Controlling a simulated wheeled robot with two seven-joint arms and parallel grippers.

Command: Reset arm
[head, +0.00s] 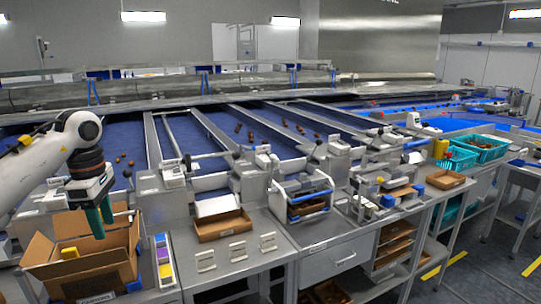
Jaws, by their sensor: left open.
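My left gripper (100,217) comes in from the left on a white and dark arm. Its green fingers point down above an open cardboard box (112,274) at the lower left. The fingers are apart, and I see nothing held between them. A yellow object (70,253) shows inside the box. My right gripper is not in the head view.
Blue conveyor lanes (205,132) with scattered dates lie behind the counter. Teal crates (486,148) stand at the right.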

